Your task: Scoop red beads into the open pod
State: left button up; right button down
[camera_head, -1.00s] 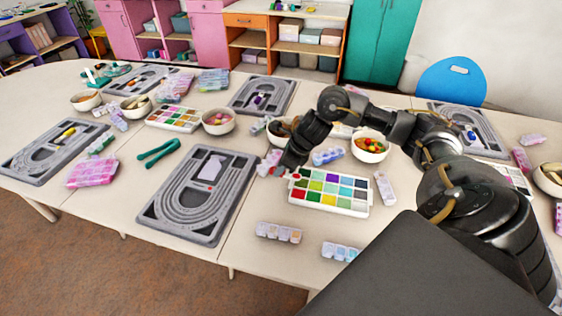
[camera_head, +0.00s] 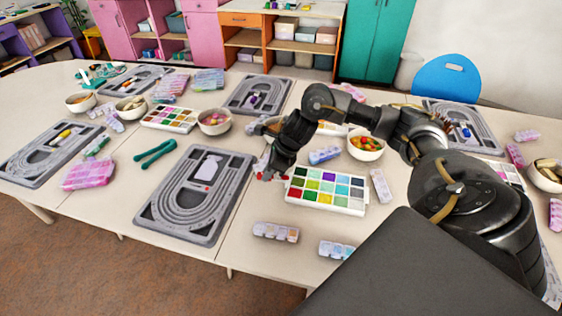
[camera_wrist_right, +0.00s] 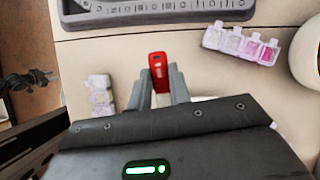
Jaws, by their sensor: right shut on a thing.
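My right gripper (camera_head: 268,174) is over the table, between the grey bead board (camera_head: 160,232) and the white bead palette (camera_head: 325,206). In the right wrist view the gripper (camera_wrist_right: 158,90) is shut on a red tool (camera_wrist_right: 158,66), probably the scoop; its far end is hard to make out. A pod with pink and pale compartments (camera_wrist_right: 241,45) lies beyond it to the right in that view. A second pod (camera_wrist_right: 101,96) lies to the left, probably the near pod (camera_head: 276,232). I cannot tell which pod is open. Red beads are not clearly distinguishable. My left gripper is out of view.
Another pod (camera_head: 337,249) lies near the front edge. A bowl of colourful beads (camera_head: 366,146) stands behind the palette, and another bowl (camera_head: 214,121) stands farther left. Green pliers (camera_head: 154,153) lie left of the board. Some bare table shows between the board and near pods.

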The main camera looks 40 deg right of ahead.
jog(key=s+a+r+n+g+y, duration=0.1)
jog(key=a+r+n+g, duration=0.1)
jog(key=a+n, duration=0.45)
jog(key=s+a+r+n+g, duration=0.1)
jog(key=a+r+n+g, duration=0.15)
jog(key=a+n, duration=0.35)
jog(key=s+r+n+g+h, duration=0.2)
jog(key=s+r+n+g, duration=0.2)
jog(key=n, duration=0.5)
jog(key=shift+s+a+r, duration=0.35)
jog(key=shift+s+r, duration=0.2)
